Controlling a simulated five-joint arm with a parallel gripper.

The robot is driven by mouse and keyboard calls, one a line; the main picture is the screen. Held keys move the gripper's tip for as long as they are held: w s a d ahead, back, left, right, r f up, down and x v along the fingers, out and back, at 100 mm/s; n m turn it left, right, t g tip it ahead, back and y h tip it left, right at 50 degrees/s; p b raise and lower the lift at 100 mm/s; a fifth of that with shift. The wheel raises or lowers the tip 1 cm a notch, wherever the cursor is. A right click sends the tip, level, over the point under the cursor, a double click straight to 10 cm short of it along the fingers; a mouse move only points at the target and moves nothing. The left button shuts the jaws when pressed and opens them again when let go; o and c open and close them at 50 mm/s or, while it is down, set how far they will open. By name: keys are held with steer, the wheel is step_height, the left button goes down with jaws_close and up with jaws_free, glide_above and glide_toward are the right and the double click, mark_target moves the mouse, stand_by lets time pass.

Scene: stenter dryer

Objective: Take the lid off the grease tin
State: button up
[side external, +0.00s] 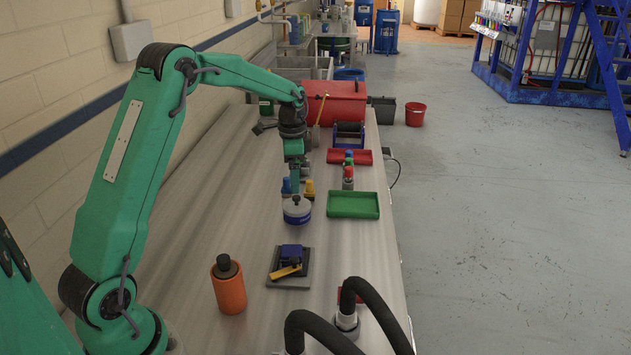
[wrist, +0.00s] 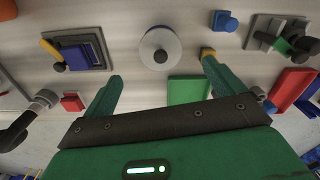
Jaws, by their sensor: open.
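The grease tin (side external: 297,213) is a short round blue-and-white tin standing on the bench. In the wrist view my gripper (wrist: 162,70) shows two green fingers spread wide and empty. The lid appears between and beyond the fingertips, and neither finger touches it there.
A green tray (side external: 352,206) lies right of the tin. Small blue (side external: 286,187) and yellow (side external: 309,190) items stand behind it. A dark plate with a blue block (side external: 291,252) and an orange bottle (side external: 229,290) are in front. The bench left of the tin is clear.

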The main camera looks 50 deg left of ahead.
mark_target(295, 197)
steer(key=shift+f, duration=1.3)
steer(key=shift+f, duration=2.6)
steer(key=c, duration=1)
